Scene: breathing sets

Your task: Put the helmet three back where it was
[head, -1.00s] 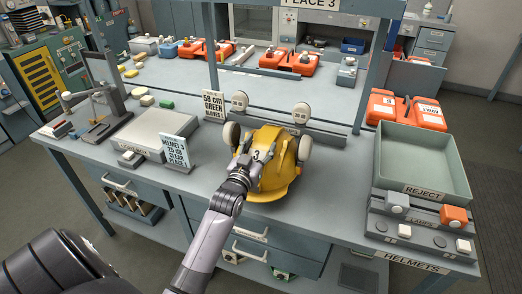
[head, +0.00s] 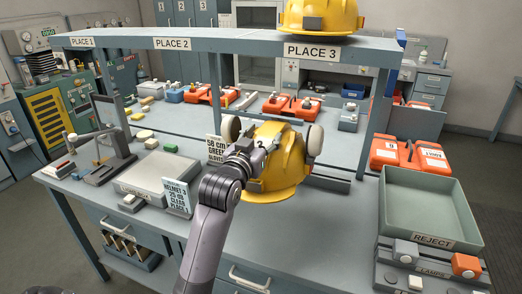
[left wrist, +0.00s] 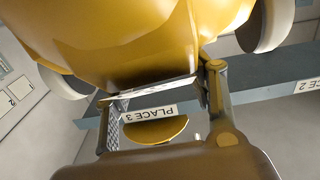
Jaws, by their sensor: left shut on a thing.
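My left gripper (head: 255,158) is shut on a yellow helmet (head: 283,170) in the head view. The helmet has a round pale ear cup on each side and a small dark number that is hard to read beside the gripper. The helmet appears raised above the bench and hides what is behind it. In the left wrist view its yellow shell (left wrist: 120,35) fills the top, between the ear cups. Another yellow helmet (head: 325,17) stands on the shelf (head: 235,48) above the PLACE 3 label (head: 310,51). My right gripper is not in view.
A shelf post (head: 374,120) stands right of the held helmet. A REJECT tray (head: 432,238) is at the right, with orange boxes (head: 405,153) behind it.

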